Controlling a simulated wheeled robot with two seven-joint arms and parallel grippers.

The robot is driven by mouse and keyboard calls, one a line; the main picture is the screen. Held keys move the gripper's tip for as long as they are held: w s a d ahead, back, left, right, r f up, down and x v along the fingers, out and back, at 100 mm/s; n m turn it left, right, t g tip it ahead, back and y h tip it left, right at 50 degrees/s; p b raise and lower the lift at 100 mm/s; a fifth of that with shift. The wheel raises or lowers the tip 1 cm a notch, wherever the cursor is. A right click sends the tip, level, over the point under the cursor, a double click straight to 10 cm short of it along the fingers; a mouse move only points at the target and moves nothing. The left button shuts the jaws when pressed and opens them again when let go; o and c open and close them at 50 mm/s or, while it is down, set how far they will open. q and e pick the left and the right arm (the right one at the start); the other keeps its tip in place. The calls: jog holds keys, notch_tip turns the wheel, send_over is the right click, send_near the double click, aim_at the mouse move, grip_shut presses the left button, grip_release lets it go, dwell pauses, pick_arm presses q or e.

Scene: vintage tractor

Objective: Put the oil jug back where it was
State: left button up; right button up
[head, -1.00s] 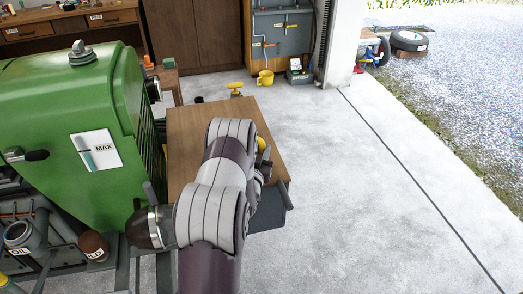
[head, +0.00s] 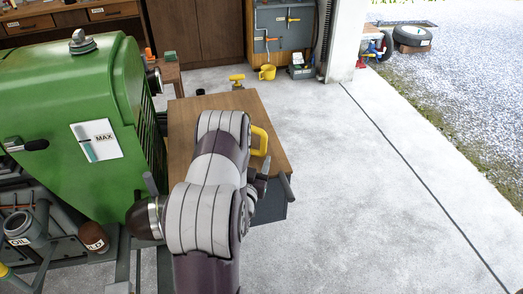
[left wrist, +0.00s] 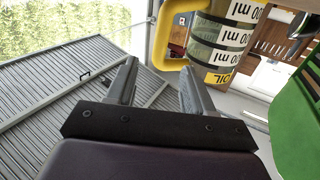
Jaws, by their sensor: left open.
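The oil jug shows in the head view by its yellow handle (head: 260,140), above the wooden tabletop (head: 185,125); my arm hides most of its body. In the left wrist view the jug (left wrist: 222,40) appears upside down, with OIL and ml markings on its side and its yellow handle beyond my fingertips. My left gripper (head: 258,184) is open and empty, on the near side of the handle. In the left wrist view its two fingers (left wrist: 160,78) are spread apart, with a gap to the handle. My right gripper is not in view.
A green tractor (head: 60,105) stands close on the left, with a grey container (head: 22,230) marked OIL and a brown bottle (head: 94,237) below it. A yellow mug (head: 267,72) is on the floor at the back. Floor on the right is clear.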

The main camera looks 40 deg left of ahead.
pick_arm(q)
jog(key=d+m+g+h, duration=0.2)
jog(key=d+g+h, duration=0.4)
jog(key=d, duration=0.6)
jog(key=s+d+r+m+g, duration=0.1)
jog(key=s+d+g, duration=0.3)
jog(key=s, duration=0.4)
jog(key=s+d+r+m+g+h, duration=0.1)
jog(key=s+d+g, duration=0.4)
jog(key=s, duration=0.3)
jog(key=shift+d+r, duration=0.35)
jog(key=shift+d, duration=0.4)
